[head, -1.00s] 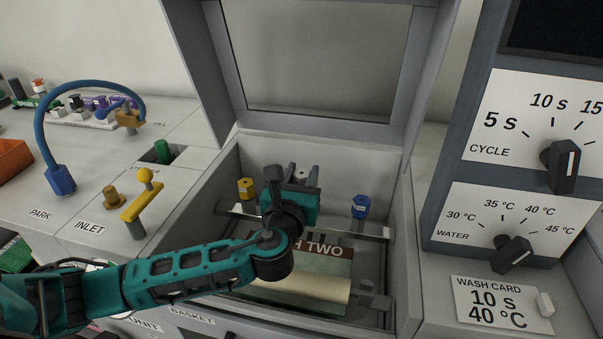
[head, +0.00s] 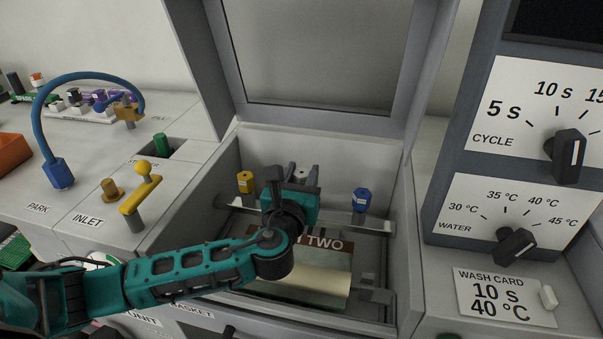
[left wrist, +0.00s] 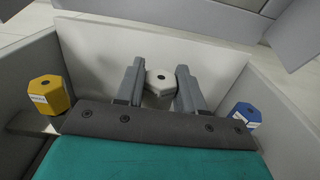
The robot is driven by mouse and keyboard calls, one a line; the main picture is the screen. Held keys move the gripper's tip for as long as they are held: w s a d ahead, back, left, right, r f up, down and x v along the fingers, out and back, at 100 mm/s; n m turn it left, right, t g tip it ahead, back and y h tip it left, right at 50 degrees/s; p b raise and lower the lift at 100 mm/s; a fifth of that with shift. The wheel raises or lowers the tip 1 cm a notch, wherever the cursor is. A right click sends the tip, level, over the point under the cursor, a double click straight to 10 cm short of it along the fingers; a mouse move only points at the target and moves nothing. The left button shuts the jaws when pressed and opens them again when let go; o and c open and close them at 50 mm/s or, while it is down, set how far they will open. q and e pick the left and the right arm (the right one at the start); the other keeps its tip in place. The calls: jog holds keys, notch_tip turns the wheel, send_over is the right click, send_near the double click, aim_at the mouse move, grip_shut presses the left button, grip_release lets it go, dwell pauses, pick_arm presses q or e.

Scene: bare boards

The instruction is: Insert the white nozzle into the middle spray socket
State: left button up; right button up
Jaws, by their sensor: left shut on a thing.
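The white nozzle (left wrist: 159,82) is a hexagonal piece with a dark hole on top. It sits between the two grey fingers of my left gripper (left wrist: 159,88), which is shut on it. In the head view my left gripper (head: 300,175) is inside the open wash box, between a yellow nozzle (head: 245,182) on the left and a blue nozzle (head: 361,199) on the right. Both of those stand upright at the metal rail (head: 338,228). The middle socket is hidden behind my gripper, so I cannot tell whether the white nozzle is seated.
The box's lid (head: 320,60) stands open behind. A cream roll (head: 300,286) lies in the box below my arm. A blue hose (head: 60,175), a yellow lever (head: 140,190) and a brown inlet plug (head: 111,188) are left. A panel with knobs (head: 515,246) rises right.

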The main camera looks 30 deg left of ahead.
pick_arm(q)
jog(key=shift+f+b, duration=0.75)
jog(key=shift+f, duration=0.6)
jog(key=o, duration=1.1)
jog(key=shift+s+d, duration=0.1)
jog(key=shift+s, duration=0.25)
jog(key=p+v, duration=0.1)
jog(key=v, duration=1.1)
jog(key=shift+s, duration=0.1)
